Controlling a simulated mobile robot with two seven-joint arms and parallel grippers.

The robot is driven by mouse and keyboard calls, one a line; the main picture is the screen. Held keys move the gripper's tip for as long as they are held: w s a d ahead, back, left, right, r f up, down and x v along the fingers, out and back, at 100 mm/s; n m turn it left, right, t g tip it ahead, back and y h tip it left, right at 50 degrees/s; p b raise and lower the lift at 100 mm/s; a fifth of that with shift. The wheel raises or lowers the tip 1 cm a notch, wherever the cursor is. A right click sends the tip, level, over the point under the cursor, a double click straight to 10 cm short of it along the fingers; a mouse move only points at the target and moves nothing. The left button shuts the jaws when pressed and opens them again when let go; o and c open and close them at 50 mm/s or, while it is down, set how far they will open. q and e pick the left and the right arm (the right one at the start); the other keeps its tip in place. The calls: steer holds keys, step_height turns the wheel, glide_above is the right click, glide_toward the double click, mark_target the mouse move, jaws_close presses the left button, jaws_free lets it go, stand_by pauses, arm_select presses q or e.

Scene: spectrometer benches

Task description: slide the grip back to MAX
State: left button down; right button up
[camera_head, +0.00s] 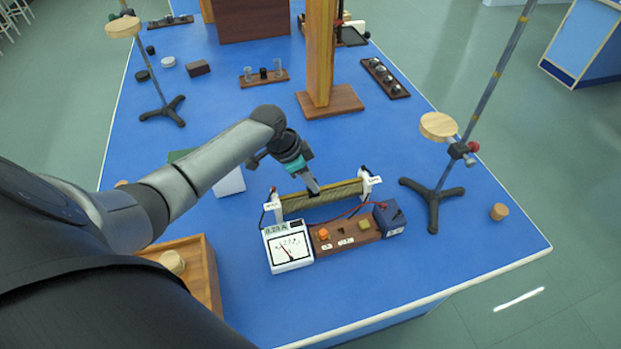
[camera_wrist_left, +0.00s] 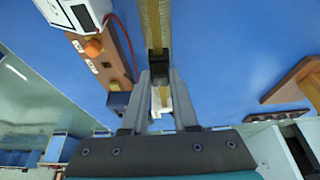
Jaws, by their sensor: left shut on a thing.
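The rheostat (camera_head: 342,190) is a long tan-wound coil with a rail between two white end posts. A small label shows on each post, too small to read. My left gripper (camera_head: 313,188) reaches down onto the rail near mid-length. In the left wrist view the gripper (camera_wrist_left: 159,72) is shut on the black sliding grip (camera_wrist_left: 157,57). The coil (camera_wrist_left: 156,22) runs away above the fingers, and a white end post (camera_wrist_left: 163,98) shows between them. In the head view the grip is hidden by the fingers. My right gripper is not in view.
A white meter (camera_head: 287,246) with a dial and a digital display stands in front of the rheostat. Beside it is a wooden switch board (camera_head: 345,234) and a dark blue box (camera_head: 390,217). A tripod stand (camera_head: 434,198) stands to the right, a wooden tray (camera_head: 206,268) to the left.

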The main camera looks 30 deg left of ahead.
arm_select(q)
steer(key=shift+s+a+p, duration=0.4)
steer(key=s+a+p, duration=0.1)
steer(key=s+a, duration=0.1)
steer(key=s+a+p, duration=0.1)
steer(key=s+p, duration=0.1)
steer(key=shift+s+a, duration=0.25)
steer(key=shift+a, duration=0.15)
steer(key=c, duration=0.7)
jaws_free()
steer(key=shift+a, duration=0.1)
